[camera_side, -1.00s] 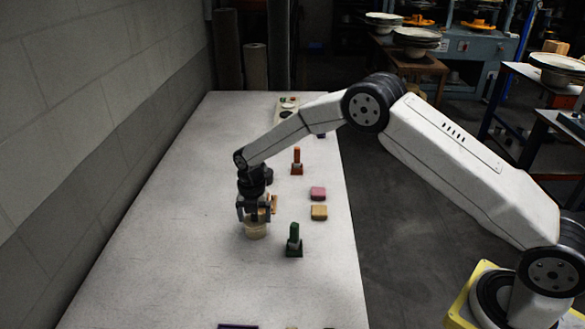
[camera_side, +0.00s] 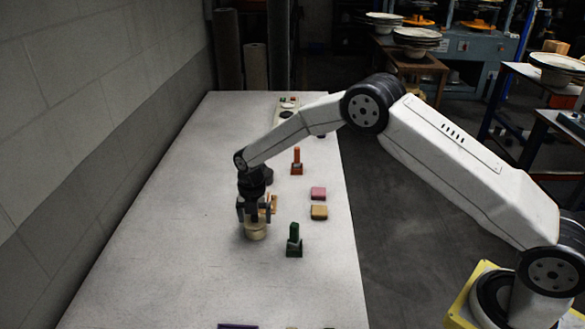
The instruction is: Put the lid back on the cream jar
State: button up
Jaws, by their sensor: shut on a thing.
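The cream jar (camera_side: 256,233) is a small pale round pot standing on the table, left of the green stand. My gripper (camera_side: 254,214) points straight down directly above the jar, with its dark fingers on either side of the jar's top. It is shut on the lid, which is mostly hidden between the fingers. At this size I cannot tell whether the lid touches the jar's rim or is seated level.
A green stand (camera_side: 294,241) is close to the right of the jar. A tan block (camera_side: 319,212), a pink block (camera_side: 318,193) and an orange stand (camera_side: 297,162) are farther back. An orange-brown piece (camera_side: 273,203) is just behind the gripper. The table's left side (camera_side: 165,240) is clear.

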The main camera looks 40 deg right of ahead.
jog(key=o, duration=0.9)
jog(key=shift+r, duration=0.25)
jog(key=shift+r, duration=3.25)
grip_shut()
